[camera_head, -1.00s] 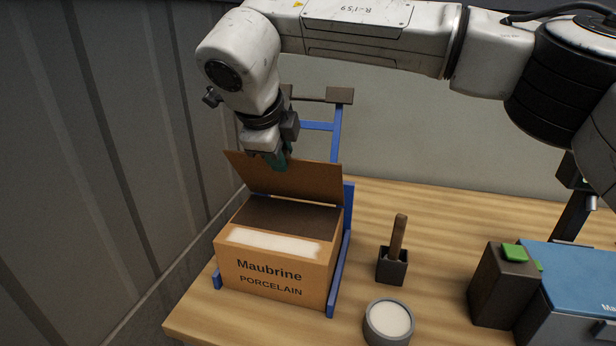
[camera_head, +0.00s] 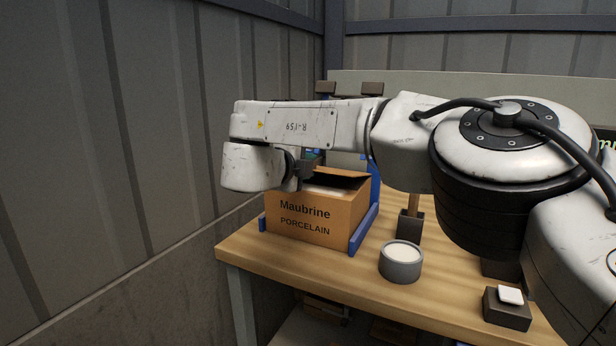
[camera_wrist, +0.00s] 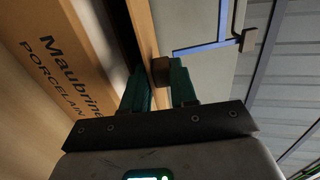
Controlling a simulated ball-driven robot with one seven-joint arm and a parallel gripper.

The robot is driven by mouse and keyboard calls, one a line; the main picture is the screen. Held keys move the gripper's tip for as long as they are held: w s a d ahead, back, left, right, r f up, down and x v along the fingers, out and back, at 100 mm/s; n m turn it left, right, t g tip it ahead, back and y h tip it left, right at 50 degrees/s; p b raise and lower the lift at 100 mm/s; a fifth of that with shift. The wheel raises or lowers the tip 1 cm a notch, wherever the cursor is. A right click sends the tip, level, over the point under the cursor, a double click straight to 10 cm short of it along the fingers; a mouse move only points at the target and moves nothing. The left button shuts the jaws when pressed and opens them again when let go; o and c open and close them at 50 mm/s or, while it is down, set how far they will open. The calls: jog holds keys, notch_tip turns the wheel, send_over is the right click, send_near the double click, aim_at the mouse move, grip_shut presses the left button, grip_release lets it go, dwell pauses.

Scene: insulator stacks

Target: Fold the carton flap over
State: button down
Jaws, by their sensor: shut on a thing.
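The brown carton (camera_head: 312,222), marked "Maubrine PORCELAIN", stands in a blue frame (camera_head: 366,215) on the bench. Its flap (camera_head: 345,178) slants low over the carton's top, with a gap still showing under it. A pale strip (camera_head: 322,190) on the carton's top shows in part below the flap. My gripper (camera_wrist: 158,74) has its green fingers on either side of the flap's edge (camera_wrist: 143,35) in the wrist view, shut on it. In the head view my arm hides the left part of the flap and most of the fingers.
A round grey pot (camera_head: 401,262) with white contents stands right of the carton, near a dark holder (camera_head: 410,222) with a wooden handle. A dark block with a white pad (camera_head: 507,306) is at the front right. A grey wall (camera_head: 120,150) rises at the left.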

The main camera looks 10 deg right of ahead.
jog(key=shift+s+a+f+t+h+b, duration=0.1)
jog(key=shift+f+t+h+b, duration=0.15)
jog(key=shift+f+b, duration=0.4)
jog(key=shift+s+a+f+t+h+b, duration=0.2)
jog(key=shift+f+b, duration=0.25)
jog(key=shift+b, duration=0.35)
jog(key=shift+w+d, duration=0.1)
jog(key=shift+d, duration=0.05)
jog(key=c, duration=1)
grip_release()
jog(key=shift+w, duration=0.1)
jog(key=v, duration=1)
jog(key=shift+s, duration=0.4)
